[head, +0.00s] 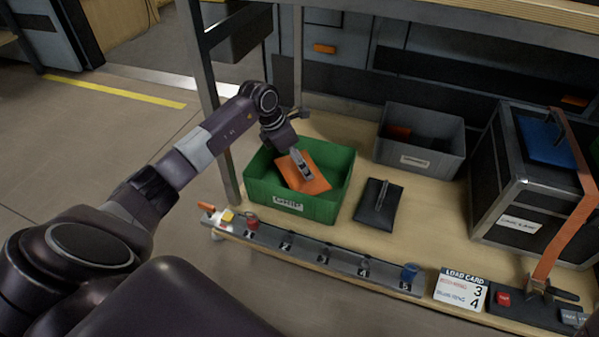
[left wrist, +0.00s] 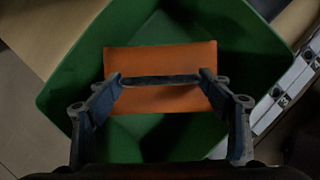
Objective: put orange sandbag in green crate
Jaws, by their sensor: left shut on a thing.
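The orange sandbag (head: 311,180) is a flat pad with a dark strap handle across its top. It is within the walls of the green crate (head: 290,206), tilted in the head view. My left gripper (head: 303,172) is over the crate and shut on the bag's handle. In the left wrist view the sandbag (left wrist: 160,62) lies between the fingers of the gripper (left wrist: 160,84), with the crate (left wrist: 235,30) around it. I cannot tell whether the bag touches the crate floor. My right gripper is not in view.
A grey crate (head: 440,156) stands behind on the right, with something orange inside. A black sandbag (head: 379,204) lies right of the green crate. A numbered rail (head: 320,257) runs along the front edge. A large black case (head: 510,190) with a blue sandbag (head: 547,142) stands far right.

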